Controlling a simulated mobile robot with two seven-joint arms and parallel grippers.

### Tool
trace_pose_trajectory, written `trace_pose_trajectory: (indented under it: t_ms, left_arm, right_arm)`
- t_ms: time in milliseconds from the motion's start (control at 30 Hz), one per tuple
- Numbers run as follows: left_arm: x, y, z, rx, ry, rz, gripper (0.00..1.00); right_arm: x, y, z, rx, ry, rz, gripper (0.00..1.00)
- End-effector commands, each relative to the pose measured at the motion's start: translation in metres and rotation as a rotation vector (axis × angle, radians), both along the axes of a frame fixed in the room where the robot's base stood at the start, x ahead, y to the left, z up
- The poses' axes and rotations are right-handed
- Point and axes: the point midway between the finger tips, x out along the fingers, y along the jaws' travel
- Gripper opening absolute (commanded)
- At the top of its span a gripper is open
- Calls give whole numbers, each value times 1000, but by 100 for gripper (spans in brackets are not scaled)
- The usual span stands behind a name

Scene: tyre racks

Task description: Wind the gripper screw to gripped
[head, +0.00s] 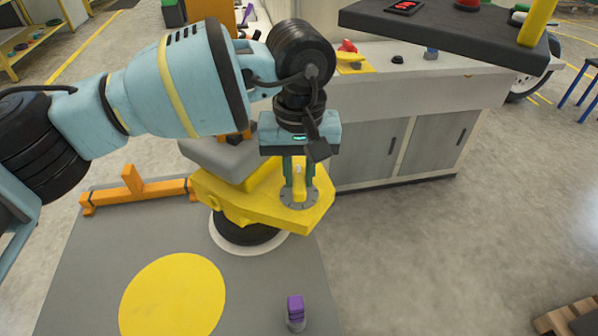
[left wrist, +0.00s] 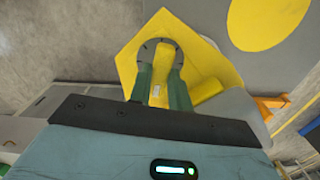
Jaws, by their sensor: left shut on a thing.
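My left gripper (head: 299,186) points straight down over a yellow machine head (head: 240,206). Its green fingers are shut on a small yellow handle, the gripper screw (head: 299,180), which stands above a round grey bolted flange (head: 314,198). In the left wrist view the same gripper (left wrist: 161,92) has one finger on each side of the yellow screw (left wrist: 157,92), with the grey flange (left wrist: 172,42) beneath. My right gripper is not in view.
A dark round base (head: 245,232) is under the machine head. An orange bar (head: 135,192) lies to its left. A grey cabinet (head: 400,155) with a bench top stands behind, right. A purple-topped object (head: 295,310) stands on the mat near a yellow circle (head: 172,298).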

Motion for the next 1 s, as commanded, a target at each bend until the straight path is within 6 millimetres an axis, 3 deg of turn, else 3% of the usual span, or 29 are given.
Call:
trace_pose_trajectory:
  t_ms: [767, 800, 933, 1000]
  left_arm:
    - [-1, 0, -1, 2, 3, -97, 0]
    - [-1, 0, -1, 2, 3, -97, 24]
    - [-1, 0, -1, 2, 2, -96, 41]
    - [-1, 0, -1, 1, 2, -96, 41]
  right_arm:
    - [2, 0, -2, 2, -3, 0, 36]
    - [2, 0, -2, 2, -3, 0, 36]
    - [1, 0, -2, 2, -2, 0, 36]
    - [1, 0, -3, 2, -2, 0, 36]
